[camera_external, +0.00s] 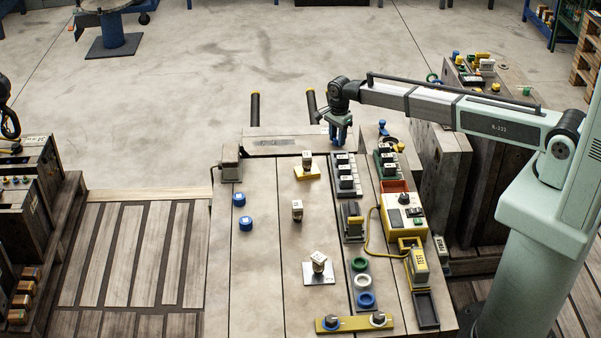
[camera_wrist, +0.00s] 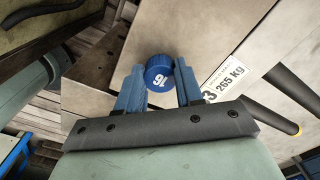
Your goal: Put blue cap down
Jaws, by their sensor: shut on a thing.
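A round blue cap (camera_wrist: 158,72) with a white number on its top is held between the two blue fingers of my gripper (camera_wrist: 158,86) in the wrist view. In the external view my gripper (camera_external: 341,138) points down above the far end of the table (camera_external: 262,250), near the far edge. The held cap cannot be told apart from the blue fingers there. Two other blue caps, a farther one (camera_external: 239,199) and a nearer one (camera_external: 246,223), stand on the left part of the table, well away from my gripper.
A green, white and blue ring row (camera_external: 362,282), a control box (camera_external: 404,212) and a yellow plate (camera_external: 354,323) lie right and front. The left-front table is clear.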

